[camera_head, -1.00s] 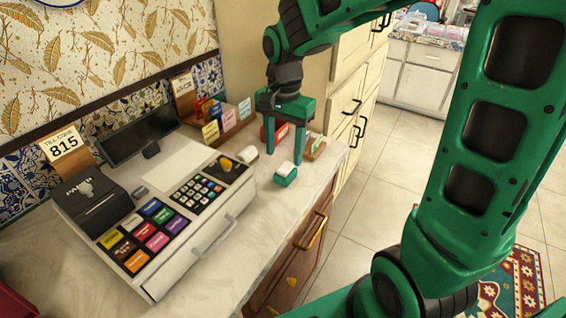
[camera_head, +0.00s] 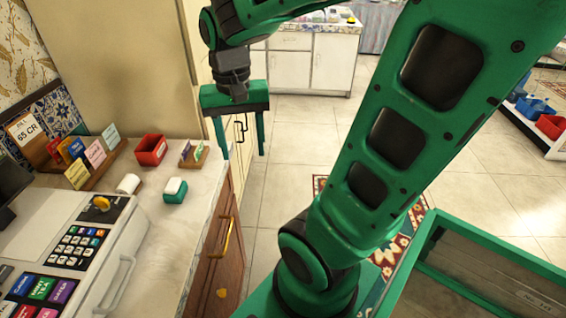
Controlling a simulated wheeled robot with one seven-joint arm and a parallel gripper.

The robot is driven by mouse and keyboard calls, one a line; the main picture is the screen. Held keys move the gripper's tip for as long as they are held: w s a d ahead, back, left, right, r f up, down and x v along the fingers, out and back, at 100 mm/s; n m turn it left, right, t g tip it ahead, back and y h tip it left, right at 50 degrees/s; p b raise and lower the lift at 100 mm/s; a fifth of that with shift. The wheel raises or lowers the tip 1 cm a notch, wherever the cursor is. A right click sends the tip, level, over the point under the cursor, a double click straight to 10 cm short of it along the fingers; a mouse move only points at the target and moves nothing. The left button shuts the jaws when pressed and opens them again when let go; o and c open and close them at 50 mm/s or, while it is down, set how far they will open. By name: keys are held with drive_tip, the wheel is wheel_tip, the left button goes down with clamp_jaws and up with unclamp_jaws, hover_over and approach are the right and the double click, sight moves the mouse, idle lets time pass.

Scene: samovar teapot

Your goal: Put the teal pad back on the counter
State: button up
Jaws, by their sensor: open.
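A small teal pad with a white top (camera_head: 175,190) lies on the pale counter (camera_head: 160,245), near its right edge. My gripper (camera_head: 243,155) is open with its two green fingers pointing down and nothing between them. It appears up and to the right of the pad, apart from it, in front of the cabinet and floor beside the counter's edge. Its exact height above the counter is hard to tell.
A white roll (camera_head: 128,184), a red box (camera_head: 151,150) and a small card holder (camera_head: 194,154) stand around the pad. The cash register (camera_head: 75,245) fills the lower left. A green-framed bin (camera_head: 480,235) is at lower right. Open tiled floor lies beyond.

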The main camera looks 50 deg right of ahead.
drive_tip(key=s+d+f+n, duration=0.2)
drive_tip(key=s+d, duration=0.2)
drive_tip(key=s, duration=0.6)
drive_tip(key=shift+s+d+f+y, duration=0.2)
drive_tip(key=shift+f+y, duration=0.1)
drive_tip(key=shift+f, duration=0.1)
idle(0.3)
